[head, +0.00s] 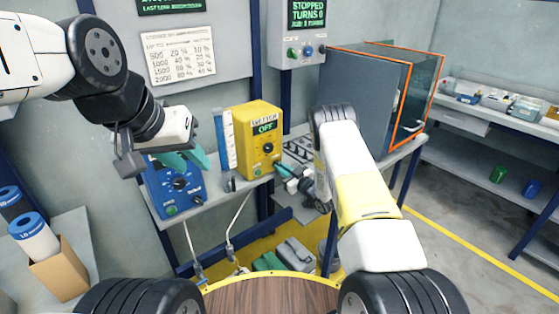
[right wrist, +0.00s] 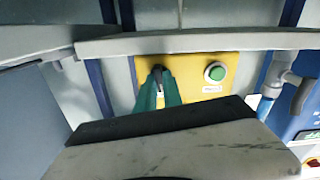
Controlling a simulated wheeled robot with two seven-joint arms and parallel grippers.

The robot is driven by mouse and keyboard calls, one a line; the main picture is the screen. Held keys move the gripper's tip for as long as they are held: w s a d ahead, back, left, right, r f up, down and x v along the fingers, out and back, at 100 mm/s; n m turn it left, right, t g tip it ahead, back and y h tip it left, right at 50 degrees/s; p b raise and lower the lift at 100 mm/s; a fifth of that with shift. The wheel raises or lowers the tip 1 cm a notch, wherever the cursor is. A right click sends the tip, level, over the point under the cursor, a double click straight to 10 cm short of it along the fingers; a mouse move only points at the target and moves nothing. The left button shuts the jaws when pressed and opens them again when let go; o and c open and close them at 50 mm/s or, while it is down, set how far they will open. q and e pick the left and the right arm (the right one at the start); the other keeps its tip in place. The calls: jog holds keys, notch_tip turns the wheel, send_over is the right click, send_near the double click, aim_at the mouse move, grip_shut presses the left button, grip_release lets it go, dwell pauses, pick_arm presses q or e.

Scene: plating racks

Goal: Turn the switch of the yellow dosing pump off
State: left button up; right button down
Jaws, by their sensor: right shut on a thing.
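The yellow dosing pump (head: 242,127) stands on the wall shelf, and its display (head: 264,126) shows a word ending in OFF. In the right wrist view its yellow front panel (right wrist: 190,68) carries a small black switch (right wrist: 157,72) and a round green button (right wrist: 215,72). My right gripper (head: 281,169) is at the lower front of the pump. It is shut on the black switch, with its teal fingertips (right wrist: 158,84) on either side of it. My left gripper (head: 187,160) hangs in front of the blue pump, its teal fingers apart and empty.
A blue pump (head: 163,192) with a dial stands left of the yellow one, with a clear blue-scaled cylinder (head: 222,142) between. A grey cabinet with an orange-edged glass door (head: 418,95) stands right. A wall box (head: 305,25) reads STOPPED, TURNS 0.

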jog(key=n, duration=0.4)
jog(key=shift+n, duration=0.4)
dwell(0.4)
jog(key=c, duration=1.5)
grip_release()
jog(key=v, duration=0.8)
jog(key=shift+w, duration=0.1)
